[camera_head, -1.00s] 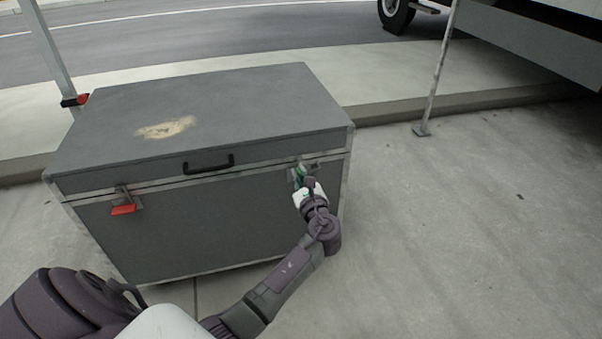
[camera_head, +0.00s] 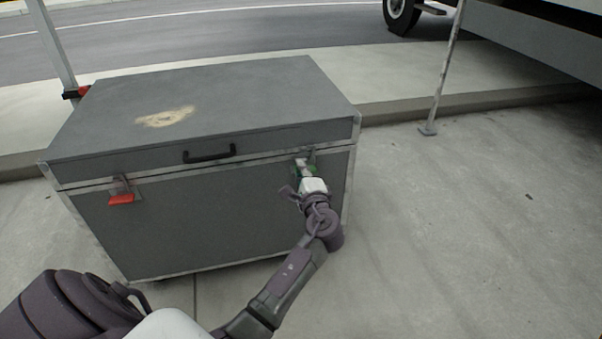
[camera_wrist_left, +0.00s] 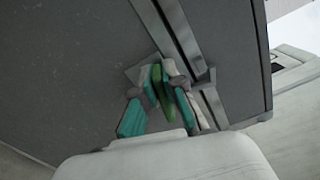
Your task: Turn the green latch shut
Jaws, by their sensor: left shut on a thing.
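The green latch (camera_wrist_left: 156,88) is on the front of a large grey case (camera_head: 210,215), near its right front corner. In the head view only small bits of green show there, mostly behind my gripper. My left gripper (camera_head: 304,168) reaches it from the front. In the left wrist view the gripper's two fingers with teal pads (camera_wrist_left: 160,100) are closed about the green latch, one on each side. A metal plate and bracket lie behind the latch. My right gripper is not in view.
A red latch (camera_head: 121,198) hangs at the case's left front, and a black handle (camera_head: 209,153) sits between the two latches. A metal pole (camera_head: 447,70) stands on the pavement at the right. Open concrete lies right of the case.

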